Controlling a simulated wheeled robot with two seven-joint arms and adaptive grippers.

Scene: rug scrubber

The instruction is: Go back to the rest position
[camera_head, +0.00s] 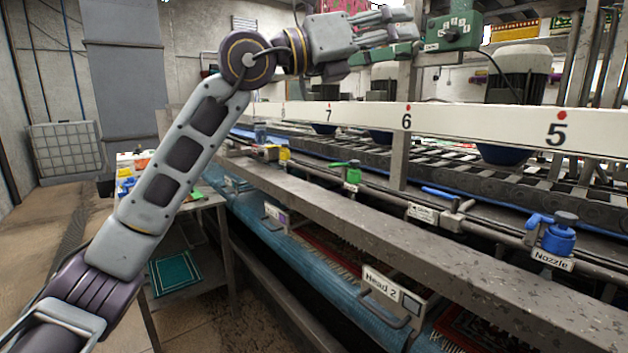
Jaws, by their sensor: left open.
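My left arm rises from the lower left, bends at the elbow and reaches right. My left gripper (400,22) is at the top, in front of a green control box (453,31). Its fingers are apart with nothing between them. I cannot tell whether it touches the box or is just in front of it. My right gripper is out of view.
The rug scrubber's white numbered beam (460,118) and grey ledge (400,228) cross the view. A blue valve (560,236) labelled Nozzle is at right, a green valve (350,171) mid-view. A small table (200,196) stands left. Floor (45,230) at far left is clear.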

